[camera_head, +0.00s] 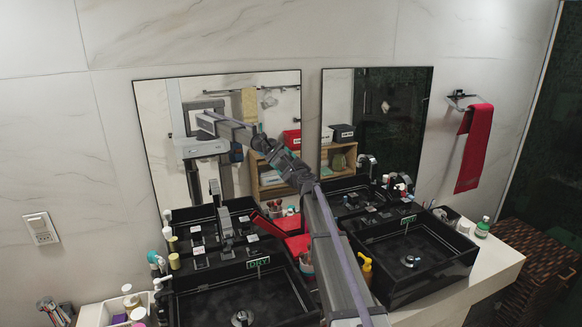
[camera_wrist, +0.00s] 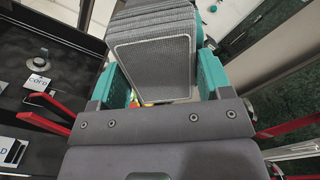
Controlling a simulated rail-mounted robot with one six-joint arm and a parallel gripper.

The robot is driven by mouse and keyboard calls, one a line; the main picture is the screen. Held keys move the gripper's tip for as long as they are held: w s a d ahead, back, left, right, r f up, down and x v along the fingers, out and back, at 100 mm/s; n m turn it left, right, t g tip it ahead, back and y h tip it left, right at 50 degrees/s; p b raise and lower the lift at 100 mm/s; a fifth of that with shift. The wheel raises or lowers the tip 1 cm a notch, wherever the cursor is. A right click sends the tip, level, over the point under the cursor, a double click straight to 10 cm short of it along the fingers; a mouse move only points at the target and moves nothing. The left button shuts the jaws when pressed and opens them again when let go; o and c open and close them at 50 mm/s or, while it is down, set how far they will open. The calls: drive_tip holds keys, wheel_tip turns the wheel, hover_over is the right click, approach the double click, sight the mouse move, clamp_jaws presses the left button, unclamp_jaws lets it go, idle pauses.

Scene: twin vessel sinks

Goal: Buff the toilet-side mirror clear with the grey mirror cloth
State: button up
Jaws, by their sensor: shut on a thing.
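The grey mirror cloth (camera_wrist: 152,58) is a ribbed, mesh-textured pad held between the teal fingers of my gripper (camera_wrist: 158,80) in the wrist view. My gripper is shut on it, and the cloth extends beyond the fingertips. In the head view my arm crosses the middle, and I cannot clearly make out the gripper or cloth there. Two mirrors hang on the marble wall: a wide left mirror (camera_head: 160,120) and a narrower right mirror (camera_head: 337,100). The left mirror reflects an arm and column. I cannot tell which is toilet-side, or whether the cloth touches either.
Two black vessel sinks, left (camera_head: 205,300) and right (camera_head: 440,255), stand on the pale counter (camera_head: 495,255). Taps, bottles and jars crowd around them. A yellow pump bottle (camera_head: 366,268) stands beside my arm. A red towel (camera_head: 474,148) hangs at right.

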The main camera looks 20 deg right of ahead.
sight(249, 169)
drive_tip(key=shift+s+a, duration=0.2)
drive_tip(key=shift+a, duration=3.4)
drive_tip(key=shift+s+a, duration=0.2)
drive_tip(key=shift+a, duration=3.4)
drive_tip(key=shift+s+d+r, duration=0.1)
drive_tip(key=shift+s+d, duration=0.05)
drive_tip(key=shift+s, duration=2.8)
drive_tip(key=shift+s+d, duration=0.1)
drive_tip(key=shift+s, duration=1.4)
